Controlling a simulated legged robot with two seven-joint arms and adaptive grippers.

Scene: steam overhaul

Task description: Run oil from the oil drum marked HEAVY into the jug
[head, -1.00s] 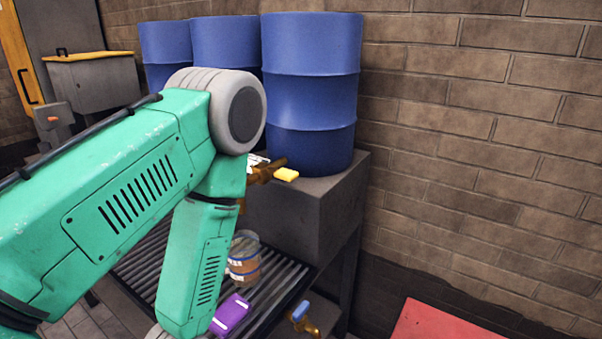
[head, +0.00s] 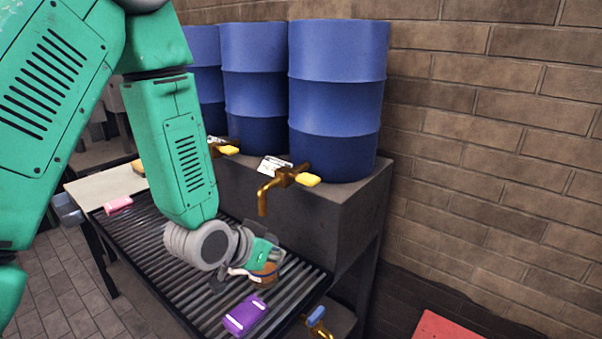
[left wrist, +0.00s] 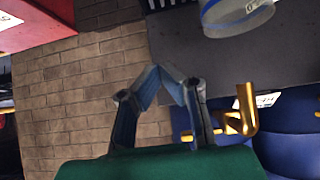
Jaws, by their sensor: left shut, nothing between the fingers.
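Three blue drums stand in a row on a dark ledge: the right one (head: 335,90), the middle one (head: 255,85) and the left one (head: 205,80), partly behind my arm. A brass tap with a yellow handle (head: 285,178) juts out below the right drum; the middle one has a similar tap (head: 222,149). The white cards by the taps are too small to read. The jug (head: 263,275) sits on the slatted rack, partly hidden by my left gripper (head: 272,252). In the left wrist view my left gripper (left wrist: 173,82) is shut and empty, with the jug (left wrist: 235,18) apart from its tips. My right gripper is out of view.
A purple block (head: 246,315) lies on the rack (head: 165,270) near its front, a pink one (head: 118,205) at its far left. A blue-handled tap (head: 316,316) is low at the right. A brick wall (head: 480,150) bounds the right; a red surface (head: 450,328) is below it.

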